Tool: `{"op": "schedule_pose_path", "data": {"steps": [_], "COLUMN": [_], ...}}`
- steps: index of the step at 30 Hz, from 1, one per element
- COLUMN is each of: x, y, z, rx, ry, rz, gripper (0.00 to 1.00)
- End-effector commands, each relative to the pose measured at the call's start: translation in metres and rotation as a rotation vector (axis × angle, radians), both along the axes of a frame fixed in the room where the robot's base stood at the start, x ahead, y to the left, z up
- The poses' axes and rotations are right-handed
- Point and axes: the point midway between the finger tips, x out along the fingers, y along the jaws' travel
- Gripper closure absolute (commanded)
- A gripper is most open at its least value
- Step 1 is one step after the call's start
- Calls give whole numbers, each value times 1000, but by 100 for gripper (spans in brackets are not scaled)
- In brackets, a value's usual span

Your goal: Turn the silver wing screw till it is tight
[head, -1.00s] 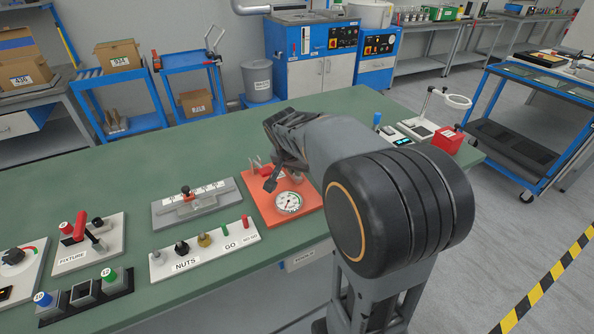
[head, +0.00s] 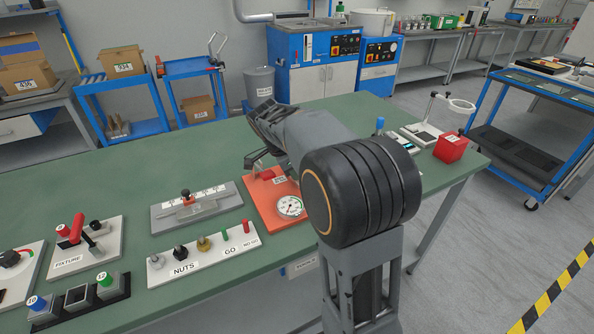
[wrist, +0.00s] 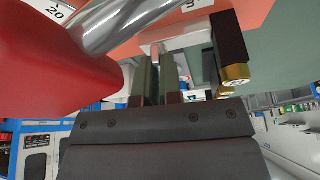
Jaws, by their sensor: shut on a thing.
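My gripper (head: 259,160) is over the far part of this plate and hides most of what stands there. In the wrist view my gripper (wrist: 159,72) has its fingers close together at a pale metal piece, the silver wing screw (wrist: 178,36). The jaws are shut on it. Its thread and seat are hidden.
A red handle (wrist: 55,50) and a thick silver bar (wrist: 132,22) are close to my fingers at left. A dark post with a gold end (wrist: 236,72) is close at right. A grey ruled fixture (head: 197,208) and the nuts board (head: 203,248) are left of the plate.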

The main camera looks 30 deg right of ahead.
Motion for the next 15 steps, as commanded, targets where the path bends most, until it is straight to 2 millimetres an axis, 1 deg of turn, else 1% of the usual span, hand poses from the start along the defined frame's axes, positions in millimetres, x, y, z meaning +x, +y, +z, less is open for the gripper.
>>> {"op": "schedule_pose_path", "data": {"steps": [1, 6, 15], "x": [-1, -1, 0], "y": [0, 0, 0], "z": [-3, -4, -4], "rx": [3, 3, 3], "ry": [11, 11, 11], "rz": [-33, -122, -202], "gripper": [100, 100, 100]}}
